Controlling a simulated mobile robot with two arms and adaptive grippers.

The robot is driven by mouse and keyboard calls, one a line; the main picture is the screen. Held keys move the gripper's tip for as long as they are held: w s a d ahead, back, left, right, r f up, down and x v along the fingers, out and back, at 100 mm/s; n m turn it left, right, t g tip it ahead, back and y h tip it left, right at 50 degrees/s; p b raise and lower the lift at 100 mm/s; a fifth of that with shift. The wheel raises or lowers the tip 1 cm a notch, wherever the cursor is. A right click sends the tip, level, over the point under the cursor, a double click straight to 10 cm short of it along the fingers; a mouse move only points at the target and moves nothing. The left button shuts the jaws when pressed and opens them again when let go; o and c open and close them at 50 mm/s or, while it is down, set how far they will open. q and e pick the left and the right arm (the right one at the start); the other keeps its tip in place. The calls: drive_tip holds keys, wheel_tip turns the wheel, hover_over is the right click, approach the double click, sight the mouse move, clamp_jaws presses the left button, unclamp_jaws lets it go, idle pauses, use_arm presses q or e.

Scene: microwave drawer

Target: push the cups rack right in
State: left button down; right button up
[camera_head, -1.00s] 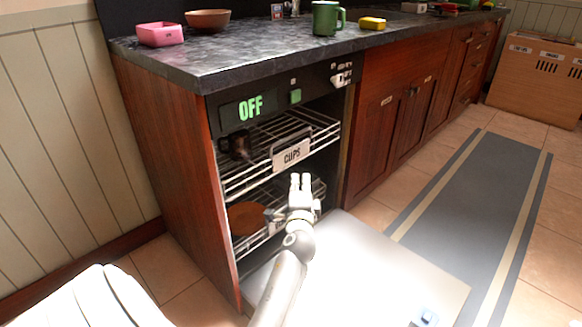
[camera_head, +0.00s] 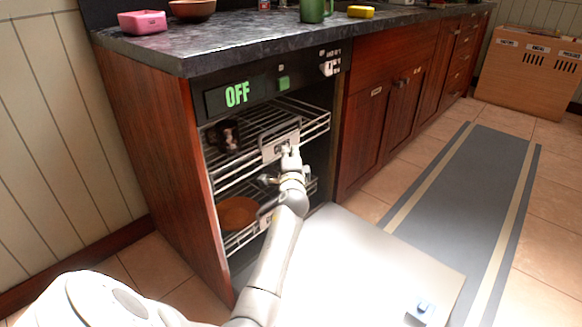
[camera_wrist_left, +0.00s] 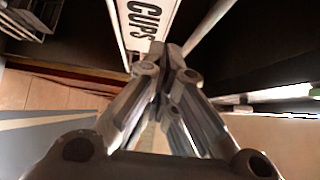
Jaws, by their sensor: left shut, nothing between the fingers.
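The cups rack (camera_head: 228,172) is the upper wire rack of the open dishwasher, with its front sticking out a little past the panel above. A dark cup (camera_head: 226,136) sits in it. Its white CUPS label plate (camera_head: 272,149) is on the front, partly covered by my left gripper (camera_head: 291,152). The left gripper is shut and empty, its tips at the label plate. In the left wrist view the shut fingers (camera_wrist_left: 160,68) point at the CUPS plate (camera_wrist_left: 140,22); they look to be touching it or very close. My right gripper is not in view.
The lower rack holds a brown bowl (camera_head: 238,213). The counter (camera_head: 210,50) overhangs above.

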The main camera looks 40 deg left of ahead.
sight(270, 145)
use_arm(q)
drive_tip(key=a, duration=0.3)
drive_tip(key=shift+a, duration=0.25)
drive_tip(key=a, duration=0.4)
drive_tip(key=shift+a, duration=0.5)
drive_tip(key=shift+r, duration=0.15)
